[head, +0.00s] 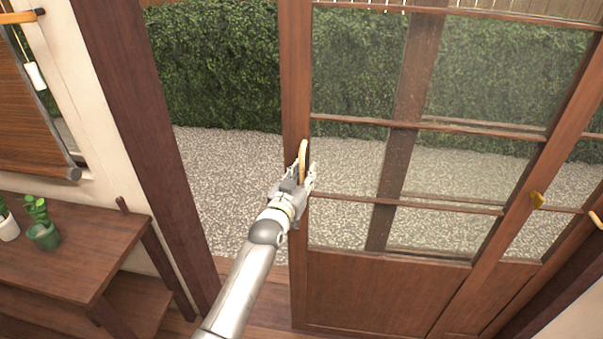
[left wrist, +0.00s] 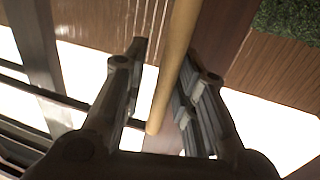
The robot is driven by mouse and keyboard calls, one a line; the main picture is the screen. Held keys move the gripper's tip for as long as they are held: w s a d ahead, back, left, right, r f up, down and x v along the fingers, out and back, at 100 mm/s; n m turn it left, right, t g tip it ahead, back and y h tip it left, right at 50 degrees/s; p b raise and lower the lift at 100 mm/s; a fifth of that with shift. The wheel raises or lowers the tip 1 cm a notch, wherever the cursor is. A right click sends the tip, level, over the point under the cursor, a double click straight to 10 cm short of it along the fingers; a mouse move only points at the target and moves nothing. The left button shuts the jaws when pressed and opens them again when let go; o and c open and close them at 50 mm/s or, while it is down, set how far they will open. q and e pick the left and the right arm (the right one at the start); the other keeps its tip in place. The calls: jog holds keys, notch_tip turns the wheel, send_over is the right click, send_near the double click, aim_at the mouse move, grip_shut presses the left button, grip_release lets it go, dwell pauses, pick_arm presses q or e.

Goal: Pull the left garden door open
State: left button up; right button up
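The left garden door (head: 294,240) is a brown wooden frame with glass panes and a solid lower panel. A wide gap onto the garden lies between its left stile and the dark door post (head: 135,120). Its pale wooden handle (head: 303,150) is an upright bar on that stile. My left gripper (head: 306,172) is at the handle. In the left wrist view, the handle bar (left wrist: 175,60) runs between the fingers of my left gripper (left wrist: 165,75), with a visible gap on the left side. Contact on the right side is unclear. My right gripper is out of view.
Gravel (head: 215,180) and a green hedge (head: 215,65) show through the gap. A low wooden table (head: 75,255) with small potted plants (head: 43,235) stands at the left. A further upright (head: 405,120) shows behind the glass. A small yellow fitting (head: 537,200) is at the right.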

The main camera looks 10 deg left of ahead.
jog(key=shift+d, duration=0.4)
pick_arm(q)
jog(key=shift+s+a, duration=0.2)
jog(key=shift+s, duration=0.2)
jog(key=v, duration=1.1)
jog(key=shift+s, duration=0.1)
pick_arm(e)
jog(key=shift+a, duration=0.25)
